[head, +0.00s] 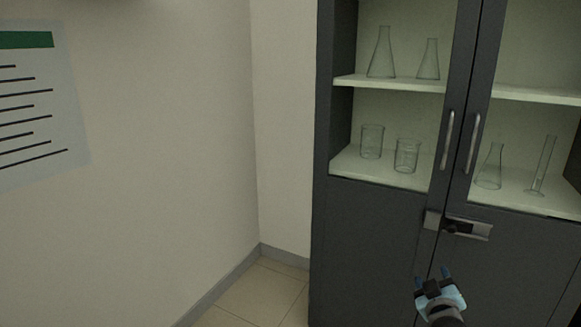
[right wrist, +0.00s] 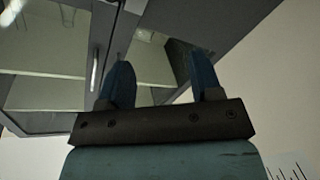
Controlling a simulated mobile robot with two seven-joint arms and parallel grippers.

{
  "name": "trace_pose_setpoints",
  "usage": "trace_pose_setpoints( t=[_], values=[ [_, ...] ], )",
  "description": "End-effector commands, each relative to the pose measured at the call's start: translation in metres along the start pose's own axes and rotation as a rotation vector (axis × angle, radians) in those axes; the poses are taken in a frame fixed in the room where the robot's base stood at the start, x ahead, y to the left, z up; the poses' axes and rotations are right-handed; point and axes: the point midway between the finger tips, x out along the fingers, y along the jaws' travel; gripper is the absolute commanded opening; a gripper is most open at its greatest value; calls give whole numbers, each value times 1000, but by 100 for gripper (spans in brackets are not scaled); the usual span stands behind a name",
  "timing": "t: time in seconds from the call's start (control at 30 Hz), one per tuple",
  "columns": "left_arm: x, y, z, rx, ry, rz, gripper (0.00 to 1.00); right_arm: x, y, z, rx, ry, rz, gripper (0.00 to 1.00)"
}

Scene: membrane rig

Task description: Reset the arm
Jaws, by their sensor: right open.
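My right gripper (head: 433,273) is at the bottom of the head view, in front of the dark cabinet's lower doors. Its two blue fingers are apart, with nothing between them. In the right wrist view the open fingers (right wrist: 159,80) point up toward the cabinet. My left gripper is not in view.
A dark grey cabinet (head: 375,228) with glass upper doors stands at the right. It holds flasks (head: 382,55) and beakers (head: 407,156) on pale shelves. Two door handles (head: 448,140) and a latch (head: 462,226) face me.

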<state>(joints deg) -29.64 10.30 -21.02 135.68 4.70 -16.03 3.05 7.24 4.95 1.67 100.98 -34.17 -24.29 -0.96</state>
Motion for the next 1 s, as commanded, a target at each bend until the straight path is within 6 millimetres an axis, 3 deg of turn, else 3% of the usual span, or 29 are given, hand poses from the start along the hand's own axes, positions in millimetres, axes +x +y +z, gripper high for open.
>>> trace_pose_setpoints(
  t=[0.03, 0.1, 0.23, 0.4, 0.6, 0.67, 0.7, 1.0],
  values=[
    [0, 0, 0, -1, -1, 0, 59, -35, -23, -2, 46, 33, -71, 59],
    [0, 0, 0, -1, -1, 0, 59, -81, -51, -12, 133, 81, -170, 59],
    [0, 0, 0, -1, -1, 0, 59, -165, -89, -34, 304, 139, -345, 59],
    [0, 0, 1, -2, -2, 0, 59, -253, -111, -61, 507, 167, -519, 59],
    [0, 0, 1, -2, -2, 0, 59, -335, -115, -92, 725, 167, -675, 59],
    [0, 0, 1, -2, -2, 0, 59, -357, -112, -102, 794, 161, -718, 59],
    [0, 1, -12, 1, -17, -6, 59, -351, -104, -110, 776, 151, -708, 59],
    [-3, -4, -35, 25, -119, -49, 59, -346, -85, -122, 711, 50, -699, 59]
  ],
)
